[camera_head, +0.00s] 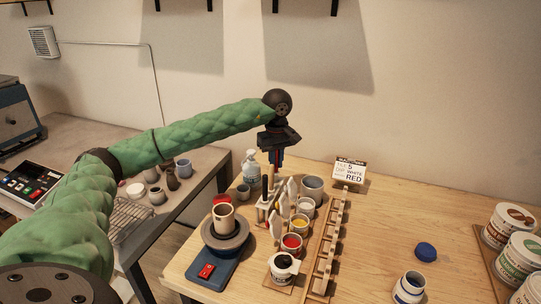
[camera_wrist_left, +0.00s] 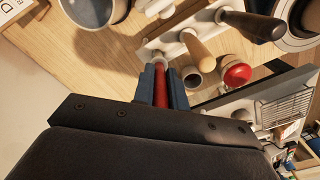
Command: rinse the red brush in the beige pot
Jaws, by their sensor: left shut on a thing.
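My left gripper (camera_head: 273,157) points down above the brush holder. It is shut on the red brush, whose red handle (camera_wrist_left: 160,88) shows between the blue fingers in the left wrist view. Its lower end is near the white brush holder (camera_wrist_left: 152,52); I cannot tell whether it is still in its slot. A plain grey-beige pot (camera_head: 313,187) stands behind the paint cups, and its rim shows at the top of the wrist view (camera_wrist_left: 72,12). Another pot (camera_head: 223,219), pinkish beige, stands on the small pottery wheel (camera_head: 237,240). My right gripper is not in view.
Open paint cups, red (camera_head: 292,242) and yellow (camera_head: 299,222) among them, stand in a row beside a wooden rack (camera_head: 328,245). A pump bottle (camera_head: 251,169) is left of the gripper. A sign (camera_head: 349,171) stands behind. The table's right middle is mostly clear.

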